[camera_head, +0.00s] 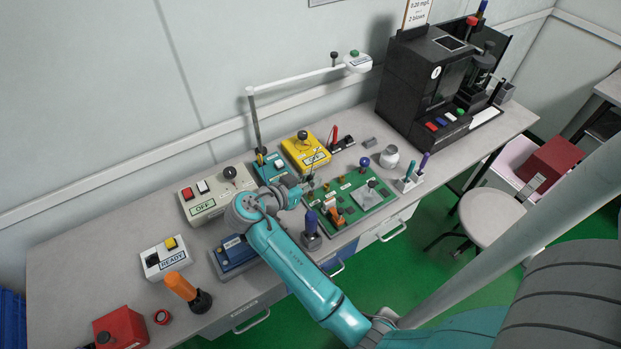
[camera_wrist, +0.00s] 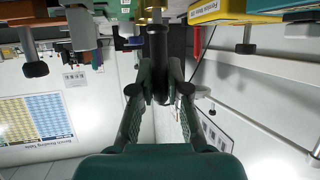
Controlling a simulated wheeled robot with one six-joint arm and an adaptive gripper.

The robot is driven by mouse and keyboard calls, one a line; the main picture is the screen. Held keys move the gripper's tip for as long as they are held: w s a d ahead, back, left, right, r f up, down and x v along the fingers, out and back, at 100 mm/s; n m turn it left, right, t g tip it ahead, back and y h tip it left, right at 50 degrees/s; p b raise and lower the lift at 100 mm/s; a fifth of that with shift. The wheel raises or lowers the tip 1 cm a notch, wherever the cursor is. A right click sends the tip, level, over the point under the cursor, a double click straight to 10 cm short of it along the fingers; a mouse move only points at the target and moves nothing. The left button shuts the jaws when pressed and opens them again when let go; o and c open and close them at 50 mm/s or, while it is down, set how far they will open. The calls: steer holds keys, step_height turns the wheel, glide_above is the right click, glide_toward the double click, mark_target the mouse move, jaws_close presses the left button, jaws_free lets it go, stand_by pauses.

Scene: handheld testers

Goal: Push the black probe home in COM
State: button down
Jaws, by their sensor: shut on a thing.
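My gripper (camera_wrist: 159,92) is shut on a black probe (camera_wrist: 157,48), gripped by its dark round handle between the two fingers in the wrist view. In the head view my gripper (camera_head: 305,188) is above the bench, beside the left edge of the green board (camera_head: 343,220) and in front of the yellow tester (camera_head: 304,150). The yellow tester also shows at the upper right of the wrist view (camera_wrist: 240,9). The probe's tip is hidden, and I cannot tell whether it touches a socket. No COM marking is readable.
A red probe (camera_head: 335,133) stands in a black holder (camera_head: 344,145) behind the board. A teal tester (camera_head: 270,167) and a grey OFF box (camera_head: 212,195) are left of my gripper. A white lamp arm (camera_head: 300,80) spans above. A dark-topped post (camera_head: 311,230) stands in front.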

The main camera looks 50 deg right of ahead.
steer(key=shift+f, duration=0.15)
steer(key=c, duration=1.1)
jaws_free()
step_height(320, 180, up, 10)
steer(key=shift+r, duration=0.1)
